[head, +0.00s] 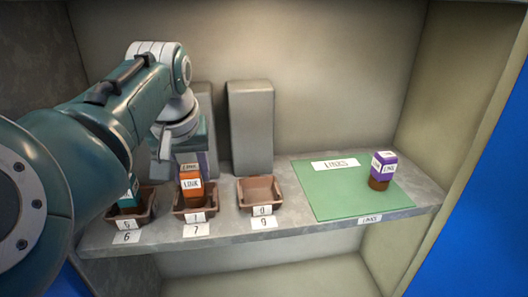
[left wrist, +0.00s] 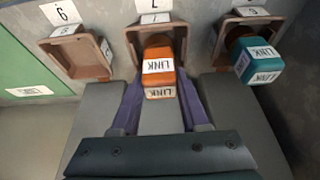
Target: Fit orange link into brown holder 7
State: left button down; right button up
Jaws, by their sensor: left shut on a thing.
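The orange link (head: 190,187), with white LINK labels, stands over brown holder 7 (head: 180,214), its lower end within the holder's outline. In the left wrist view the link (left wrist: 157,48) is between the purple fingers of my left gripper (left wrist: 159,82), which is shut on it. The holder's wall (left wrist: 133,48) shows around the link's lower end; I cannot tell whether it is fully seated. In the head view my left gripper (head: 190,162) is partly hidden by its own arm. My right gripper is not in view.
A teal link (left wrist: 256,62) sits in holder 6 (head: 145,213), left of holder 7. Holder 9 (head: 260,191), to the right, is empty. Grey blocks (head: 251,125) stand behind the holders. A purple-topped link (head: 382,168) stands on the green mat (head: 335,198).

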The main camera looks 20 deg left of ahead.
pick_arm(q)
jog(key=shift+a+f, duration=0.1)
jog(key=shift+f, duration=0.2)
jog(key=shift+r, duration=0.15)
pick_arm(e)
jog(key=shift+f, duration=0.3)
pick_arm(q)
jog(key=shift+f, duration=0.3)
jog(key=shift+c, duration=2)
grip_release()
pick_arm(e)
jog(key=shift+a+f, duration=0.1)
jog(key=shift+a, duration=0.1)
pick_arm(q)
jog(key=shift+w+r, duration=0.1)
jog(key=shift+r, duration=0.15)
jog(key=p+v, duration=0.7)
jog(key=v, duration=0.5)
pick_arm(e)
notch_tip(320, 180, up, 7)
